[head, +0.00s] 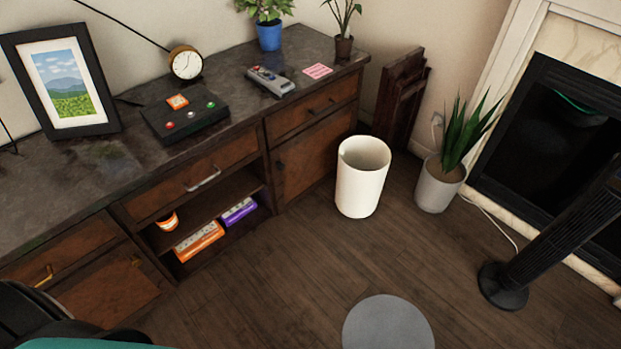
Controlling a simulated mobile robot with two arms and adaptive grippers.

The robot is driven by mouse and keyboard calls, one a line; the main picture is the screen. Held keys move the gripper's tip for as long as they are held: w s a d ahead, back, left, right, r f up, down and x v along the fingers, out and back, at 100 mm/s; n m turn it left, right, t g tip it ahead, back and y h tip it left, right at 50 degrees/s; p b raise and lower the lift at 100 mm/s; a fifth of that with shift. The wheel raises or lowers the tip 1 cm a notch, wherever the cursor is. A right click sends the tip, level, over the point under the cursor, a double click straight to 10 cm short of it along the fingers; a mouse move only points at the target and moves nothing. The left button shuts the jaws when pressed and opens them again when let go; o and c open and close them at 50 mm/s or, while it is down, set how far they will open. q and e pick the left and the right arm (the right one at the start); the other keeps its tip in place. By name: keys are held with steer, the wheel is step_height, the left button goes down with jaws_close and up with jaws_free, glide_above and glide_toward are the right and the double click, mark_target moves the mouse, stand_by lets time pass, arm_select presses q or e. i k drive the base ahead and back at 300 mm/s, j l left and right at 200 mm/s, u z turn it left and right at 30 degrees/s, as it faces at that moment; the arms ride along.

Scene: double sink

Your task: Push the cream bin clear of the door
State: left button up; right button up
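The cream bin (361,190) stands upright and open-topped on the wood floor, in front of the right end of the long wooden cabinet. The brown cabinet door (302,160) at that end looks shut, and the bin covers its lower right part in the head view. A strip of floor shows to the left of the bin, but I cannot tell the exact gap to the door. The bin's inside looks empty as far as it shows. Neither of my grippers is in view, and nothing touches the bin from the front.
A potted plant (436,186) stands right of the bin, and a folded wooden item (400,98) leans behind it. A black column on a round base (503,286) stands at right, with a cable (497,222) nearby. A grey disc (388,325) lies in front. Floor left of it is clear.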

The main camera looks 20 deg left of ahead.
mark_target(363, 164)
steer(key=u, duration=0.15)
steer(key=i+l+u, duration=0.25)
steer(key=i+l, duration=0.35)
steer(key=i+l+u, duration=0.3)
steer(key=i+l, duration=0.45)
